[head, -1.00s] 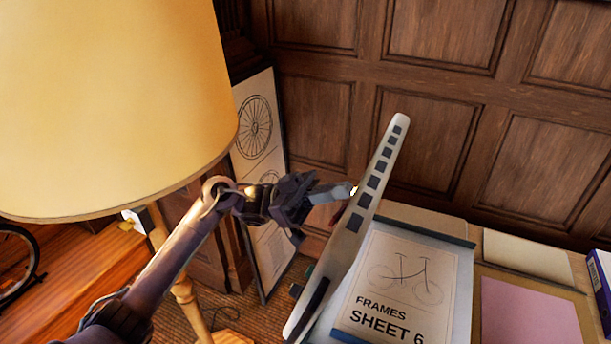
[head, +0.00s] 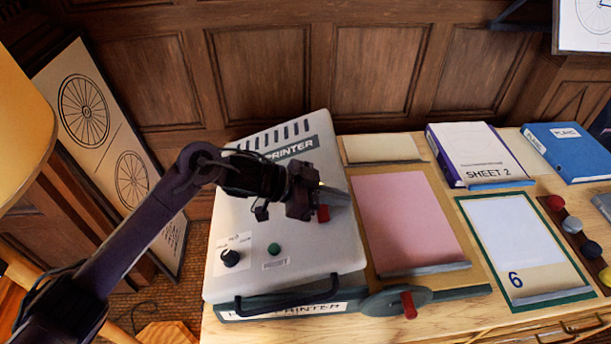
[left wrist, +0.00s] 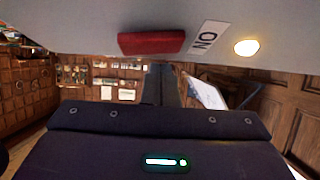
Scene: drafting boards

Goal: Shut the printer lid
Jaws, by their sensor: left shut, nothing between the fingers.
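The grey printer lid (head: 300,240) lies down flat over the printer base (head: 250,310) in the head view, with no clear gap at its front edge. A black handle (head: 285,303) runs along that edge. My left gripper (head: 338,197) is shut and empty over the lid's right side, close to a red switch (head: 323,213). Whether it touches the lid is hard to tell. In the left wrist view the pale lid surface (left wrist: 70,22) fills the top, with the red switch (left wrist: 151,43) and a lit lamp (left wrist: 246,47). My right gripper is out of view.
A lampshade (head: 20,125) stands at the left, panelled wall behind.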

